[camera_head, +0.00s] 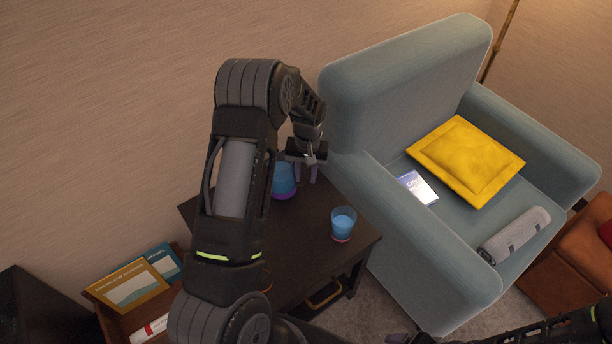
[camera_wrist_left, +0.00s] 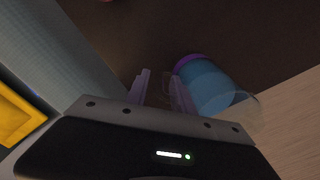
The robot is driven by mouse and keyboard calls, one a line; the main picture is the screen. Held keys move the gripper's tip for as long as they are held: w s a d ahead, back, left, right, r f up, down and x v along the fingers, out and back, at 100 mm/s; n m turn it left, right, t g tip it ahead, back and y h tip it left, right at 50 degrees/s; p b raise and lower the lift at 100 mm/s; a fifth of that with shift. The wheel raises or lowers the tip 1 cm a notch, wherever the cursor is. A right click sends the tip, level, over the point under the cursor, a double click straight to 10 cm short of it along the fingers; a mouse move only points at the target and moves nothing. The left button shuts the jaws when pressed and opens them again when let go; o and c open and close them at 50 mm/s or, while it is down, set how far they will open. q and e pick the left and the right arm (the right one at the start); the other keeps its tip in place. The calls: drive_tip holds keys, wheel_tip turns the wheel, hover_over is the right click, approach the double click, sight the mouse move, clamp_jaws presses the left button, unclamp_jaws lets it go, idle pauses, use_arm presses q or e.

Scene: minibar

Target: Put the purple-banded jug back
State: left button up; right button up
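The jug (camera_head: 284,180), blue with a purple band at its base, stands on the dark side table (camera_head: 310,245), partly hidden behind my left arm. In the left wrist view the jug (camera_wrist_left: 212,88) is right of the fingers, its purple band towards the top. My left gripper (camera_head: 306,172) points down just right of the jug. Its two pale fingers (camera_wrist_left: 160,92) are apart, one close beside the jug. A faint handle seems to lie near the fingers; I cannot tell if they touch it. My right arm enters at the lower right; its gripper is not clear.
A blue glass with a reddish base (camera_head: 343,223) stands on the table's right part. A blue armchair (camera_head: 400,215) adjoins the table, holding a yellow cushion (camera_head: 465,160), a booklet (camera_head: 417,188) and a grey roll (camera_head: 515,236). Books (camera_head: 135,285) lie lower left. The wall is behind.

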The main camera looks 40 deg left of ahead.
use_arm(q)
wheel_tip(320, 180, up, 11)
drive_tip(key=shift+d+r, duration=0.1)
drive_tip(key=shift+d, duration=0.05)
idle(1.0)
